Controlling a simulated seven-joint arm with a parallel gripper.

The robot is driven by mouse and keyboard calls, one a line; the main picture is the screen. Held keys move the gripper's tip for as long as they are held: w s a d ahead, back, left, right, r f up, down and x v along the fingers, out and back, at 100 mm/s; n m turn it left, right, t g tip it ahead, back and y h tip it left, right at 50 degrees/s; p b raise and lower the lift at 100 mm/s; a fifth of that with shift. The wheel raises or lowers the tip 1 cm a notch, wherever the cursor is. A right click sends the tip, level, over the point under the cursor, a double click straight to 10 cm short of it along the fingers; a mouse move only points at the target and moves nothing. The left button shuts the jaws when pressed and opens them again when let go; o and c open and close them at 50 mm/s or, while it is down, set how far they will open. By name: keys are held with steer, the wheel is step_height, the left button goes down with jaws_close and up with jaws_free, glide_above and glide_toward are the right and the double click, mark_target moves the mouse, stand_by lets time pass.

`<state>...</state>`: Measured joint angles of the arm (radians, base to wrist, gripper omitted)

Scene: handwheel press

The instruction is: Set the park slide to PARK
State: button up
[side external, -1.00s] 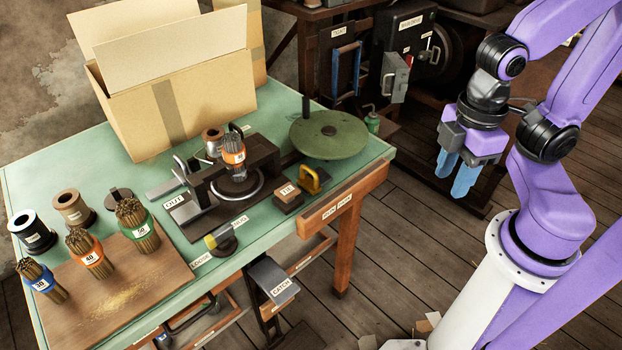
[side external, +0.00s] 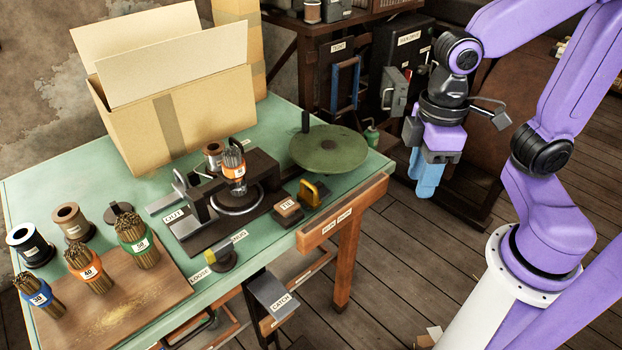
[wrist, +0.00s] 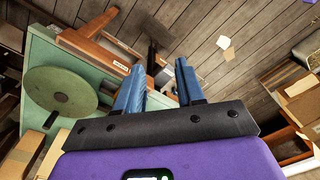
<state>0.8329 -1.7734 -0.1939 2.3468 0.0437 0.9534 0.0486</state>
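I cannot pick out the park slide with certainty. A small two-word label (side external: 338,219) sits on the wooden front rail (side external: 325,232) of the green bench, too small to read surely. A yellow-and-black handle (side external: 313,191) stands on the bench top just above that rail. My gripper (side external: 428,182) hangs in the air to the right of the bench corner, with its blue fingers pointing down. In the wrist view my gripper (wrist: 159,68) has its two fingers well apart, with nothing between them. The rail also shows beyond the left finger (wrist: 93,47).
A round green plate (side external: 329,150) with an upright knob lies at the bench's right end. The press (side external: 235,185) holds an orange-banded bundle. A grey CATCH box (side external: 270,292) hangs below the bench front. The floor between bench and base is mostly clear.

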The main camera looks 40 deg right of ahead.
steer(key=w+a+r+m, duration=0.2)
steer(key=w+m, duration=0.3)
steer(key=w, duration=0.7)
steer(key=m+y, duration=0.2)
steer(key=m, duration=0.3)
glide_toward(309, 183)
steer(key=x, duration=0.7)
steer(key=shift+f, duration=0.4)
steer(key=shift+a, duration=0.1)
jaws_close()
